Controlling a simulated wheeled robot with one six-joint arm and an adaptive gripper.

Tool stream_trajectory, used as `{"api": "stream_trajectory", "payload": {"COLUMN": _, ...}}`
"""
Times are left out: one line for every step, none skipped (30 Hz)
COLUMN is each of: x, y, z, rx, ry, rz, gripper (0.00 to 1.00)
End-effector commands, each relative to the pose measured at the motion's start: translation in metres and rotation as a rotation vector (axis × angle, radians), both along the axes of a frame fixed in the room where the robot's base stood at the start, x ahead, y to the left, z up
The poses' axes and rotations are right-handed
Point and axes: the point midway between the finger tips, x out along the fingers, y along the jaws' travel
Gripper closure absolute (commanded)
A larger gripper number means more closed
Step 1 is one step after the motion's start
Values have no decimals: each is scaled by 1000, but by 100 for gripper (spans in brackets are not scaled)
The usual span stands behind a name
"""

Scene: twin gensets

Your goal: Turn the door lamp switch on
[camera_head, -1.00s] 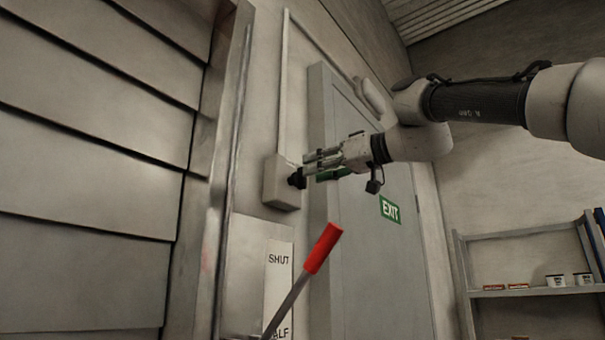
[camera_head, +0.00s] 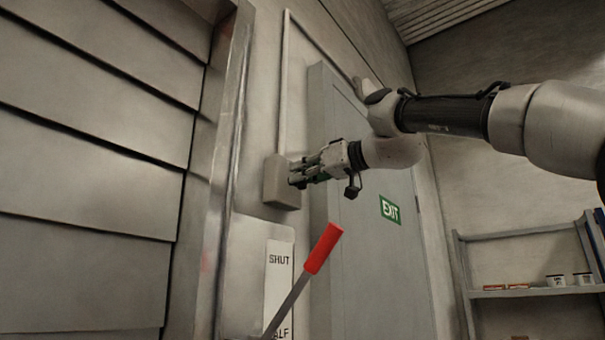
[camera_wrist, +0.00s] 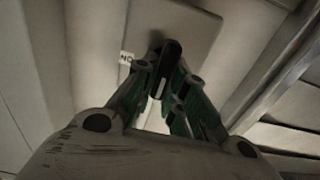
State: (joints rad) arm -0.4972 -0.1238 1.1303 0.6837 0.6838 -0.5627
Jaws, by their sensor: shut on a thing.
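The lamp switch is a grey wall box (camera_head: 279,182) beside the door, with conduit rising from it. My gripper (camera_head: 300,178) is at the front of this box, its fingers closed around the switch's black knob. In the wrist view the black knob (camera_wrist: 171,56), with a white line along it, stands between the fingertips of my gripper (camera_wrist: 170,80). A small white label (camera_wrist: 126,58) on the box beside the knob seems to read ON, turned over in this view. The knob is mostly hidden by the fingers in the head view.
A red-handled lever (camera_head: 323,248) sticks up below the box, before a plate (camera_head: 279,290) marked SHUT and HALF. A grey door (camera_head: 375,260) with an EXIT sign (camera_head: 389,209) is behind my arm. Louvres (camera_head: 80,200) fill the left; a shelf (camera_head: 530,293) stands right.

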Motion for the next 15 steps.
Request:
{"api": "stream_trajectory", "payload": {"x": 0, "y": 0, "z": 0, "rx": 0, "ry": 1, "rz": 1, "gripper": 100}}
{"api": "stream_trajectory", "payload": {"x": 0, "y": 0, "z": 0, "rx": 1, "ry": 3, "rz": 1, "gripper": 100}}
{"api": "stream_trajectory", "payload": {"x": 0, "y": 0, "z": 0, "rx": 4, "ry": 6, "rz": 1, "gripper": 100}}
{"api": "stream_trajectory", "payload": {"x": 0, "y": 0, "z": 0, "rx": 6, "ry": 9, "rz": 1, "gripper": 100}}
{"api": "stream_trajectory", "payload": {"x": 0, "y": 0, "z": 0, "rx": 9, "ry": 13, "rz": 1, "gripper": 100}}
{"api": "stream_trajectory", "payload": {"x": 0, "y": 0, "z": 0, "rx": 15, "ry": 20, "rz": 1, "gripper": 100}}
{"api": "stream_trajectory", "payload": {"x": 0, "y": 0, "z": 0, "rx": 21, "ry": 28, "rz": 1, "gripper": 100}}
{"api": "stream_trajectory", "payload": {"x": 0, "y": 0, "z": 0, "rx": 27, "ry": 36, "rz": 1, "gripper": 100}}
{"api": "stream_trajectory", "payload": {"x": 1, "y": -1, "z": 0, "rx": 37, "ry": 49, "rz": 1, "gripper": 100}}
{"api": "stream_trajectory", "payload": {"x": 1, "y": -1, "z": 0, "rx": 47, "ry": 61, "rz": 0, "gripper": 100}}
{"api": "stream_trajectory", "payload": {"x": 1, "y": -1, "z": 0, "rx": 56, "ry": 73, "rz": 1, "gripper": 100}}
{"api": "stream_trajectory", "payload": {"x": 1, "y": -1, "z": 0, "rx": 71, "ry": 94, "rz": 1, "gripper": 100}}
{"api": "stream_trajectory", "payload": {"x": 2, "y": -1, "z": 0, "rx": 83, "ry": 110, "rz": 1, "gripper": 100}}
{"api": "stream_trajectory", "payload": {"x": 2, "y": -1, "z": 0, "rx": 96, "ry": 127, "rz": 1, "gripper": 100}}
{"api": "stream_trajectory", "payload": {"x": 2, "y": -2, "z": -1, "rx": 116, "ry": 152, "rz": 1, "gripper": 100}}
